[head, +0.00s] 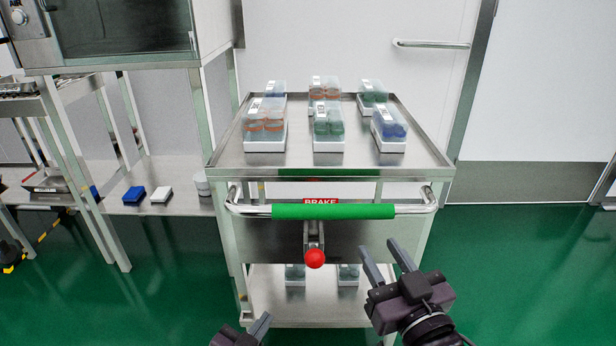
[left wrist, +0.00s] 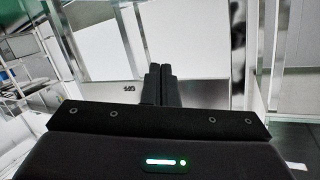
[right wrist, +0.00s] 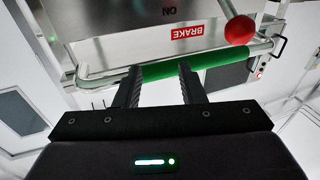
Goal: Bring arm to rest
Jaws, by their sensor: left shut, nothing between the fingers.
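My left gripper (head: 262,322) shows only in part at the bottom edge of the head view, below and in front of the cart. In the left wrist view its two fingers (left wrist: 160,70) are together with nothing between them. My right gripper (head: 379,248) is in front of the cart, right of the red brake knob (head: 315,258). Its fingers are apart and empty, and in the right wrist view (right wrist: 159,70) the green handle grip (head: 333,211) lies beyond the fingertips. I cannot tell from this whether they touch it.
The steel cart (head: 350,166) carries several lidded boxes of vials on top and more on its lower shelf. A steel rack (head: 125,208) with a blue box (head: 134,194) and a white box (head: 161,194) stands at left. Green floor (head: 530,260) is clear at right.

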